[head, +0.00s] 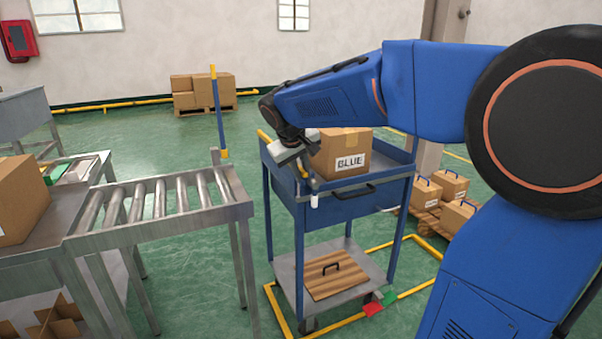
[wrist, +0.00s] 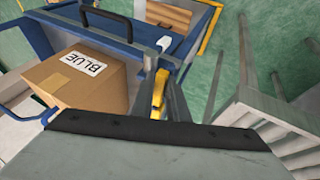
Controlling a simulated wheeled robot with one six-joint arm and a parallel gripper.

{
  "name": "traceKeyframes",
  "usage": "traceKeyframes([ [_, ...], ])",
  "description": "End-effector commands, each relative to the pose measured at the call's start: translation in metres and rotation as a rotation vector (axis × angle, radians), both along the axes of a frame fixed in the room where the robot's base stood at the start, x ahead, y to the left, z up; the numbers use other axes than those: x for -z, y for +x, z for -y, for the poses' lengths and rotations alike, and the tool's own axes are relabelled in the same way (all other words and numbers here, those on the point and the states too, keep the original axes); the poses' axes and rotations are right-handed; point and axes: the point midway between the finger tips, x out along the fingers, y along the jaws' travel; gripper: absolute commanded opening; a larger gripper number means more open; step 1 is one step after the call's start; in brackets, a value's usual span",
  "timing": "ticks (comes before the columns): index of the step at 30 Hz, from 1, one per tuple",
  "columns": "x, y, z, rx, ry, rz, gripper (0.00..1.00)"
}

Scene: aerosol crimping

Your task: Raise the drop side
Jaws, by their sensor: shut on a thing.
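The blue cart (head: 333,207) stands right of the roller conveyor, with a cardboard box marked BLUE (head: 341,155) on its top deck. The drop side (head: 281,172) is the cart's left side panel, with a yellow top edge (head: 264,137); it looks upright or nearly so, partly hidden by my gripper. My gripper (head: 304,178) is at the near end of that side. In the wrist view its fingers (wrist: 163,97) are shut on a yellow part (wrist: 158,92), apparently the drop side's yellow edge. The box (wrist: 78,78) is beside the fingers. A small white part (wrist: 164,43) lies just beyond them.
The roller conveyor (head: 160,204) ends close to the cart's left side, with a narrow floor gap between. A blue post with yellow ends (head: 217,110) rises behind it. Boxes on a pallet (head: 440,190) are at right.

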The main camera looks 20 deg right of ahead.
Motion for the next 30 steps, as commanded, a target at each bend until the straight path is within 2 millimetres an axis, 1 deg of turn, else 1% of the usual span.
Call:
traceKeyframes([
  [3,0.0,0.0,0.002,0.002,-0.003,-0.001,0.0],
  [4,0.0,0.0,0.002,0.002,-0.004,-0.001,0.21],
  [5,0.0,0.0,0.002,0.002,-0.003,-0.001,0.28],
  [6,0.0,0.0,0.002,0.002,-0.003,-0.001,0.3],
  [14,0.0,0.0,0.001,0.001,-0.002,-0.001,0.3],
  [17,-0.004,-0.002,-0.001,0.001,-0.002,0.0,0.3],
  [20,-0.013,-0.005,-0.005,0.0,-0.001,0.002,0.3],
  [23,-0.028,-0.012,-0.011,-0.001,0.0,0.004,0.3],
  [30,-0.069,-0.03,-0.027,-0.001,-0.001,0.003,0.3],
])
